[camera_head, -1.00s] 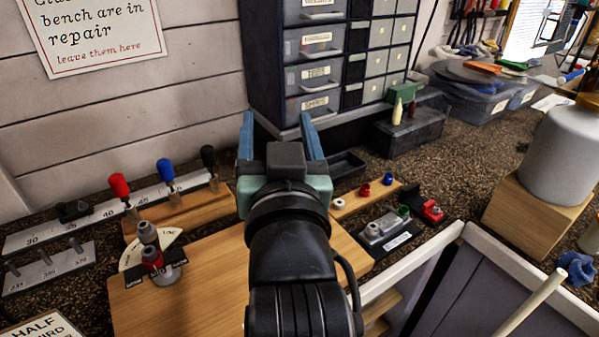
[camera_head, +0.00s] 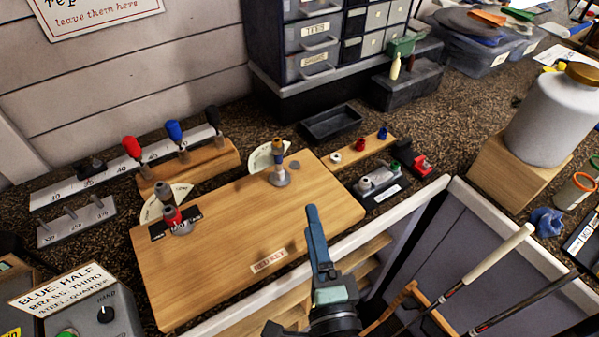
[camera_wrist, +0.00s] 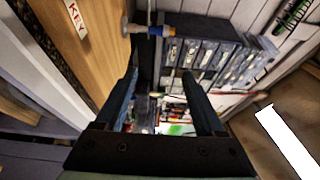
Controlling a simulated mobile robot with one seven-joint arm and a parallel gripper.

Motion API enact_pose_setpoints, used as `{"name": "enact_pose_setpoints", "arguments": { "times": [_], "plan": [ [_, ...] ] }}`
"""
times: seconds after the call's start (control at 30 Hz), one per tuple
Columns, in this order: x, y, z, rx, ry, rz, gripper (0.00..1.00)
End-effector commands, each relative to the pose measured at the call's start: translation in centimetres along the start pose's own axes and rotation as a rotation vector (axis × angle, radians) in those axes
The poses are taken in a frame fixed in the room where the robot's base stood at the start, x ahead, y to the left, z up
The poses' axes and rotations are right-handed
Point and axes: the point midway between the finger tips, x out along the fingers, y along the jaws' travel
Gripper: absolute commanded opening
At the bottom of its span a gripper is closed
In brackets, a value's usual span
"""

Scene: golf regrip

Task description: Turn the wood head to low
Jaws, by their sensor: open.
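A wooden board (camera_head: 225,255) lies on the bench. At its left stands a grey post with a red collar (camera_head: 172,217) on a black plate, with a pale dial sector behind it. At its back right stands a second post with a blue band and brass-coloured top (camera_head: 278,163), beside another pale dial sector (camera_head: 262,156). This post also shows in the wrist view (camera_wrist: 150,31). I cannot tell which post is the wood head, and the dial markings are too small to read. My gripper (camera_head: 313,210) is open and empty at the board's front right, apart from both posts.
Red, blue and black-topped tools (camera_head: 173,132) stand in a wooden rack behind the board. A black tray (camera_head: 331,122) and small coloured collars (camera_head: 360,146) lie behind and right. A bin with club shafts (camera_head: 490,262) stands at the front right. A control box (camera_head: 85,310) is at front left.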

Motion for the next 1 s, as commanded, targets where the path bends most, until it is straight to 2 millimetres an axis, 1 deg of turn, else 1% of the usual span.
{"name": "enact_pose_setpoints", "arguments": {
  "times": [0.07,0.3,0.5,0.7,0.83,1.0],
  "plan": [
    [1.4,-0.5,0.1,-0.001,-0.003,-0.003,0.71],
    [5.9,-0.5,0.1,-0.003,-0.004,-0.003,0.71],
    [9.2,-0.4,0.1,-0.004,-0.004,-0.002,0.71],
    [11.1,-0.2,0.2,-0.005,-0.004,-0.001,0.71],
    [11.5,-0.1,0.2,-0.005,-0.004,-0.001,0.71],
    [11.5,-0.1,0.2,-0.005,-0.004,0.000,0.71]
  ]
}}
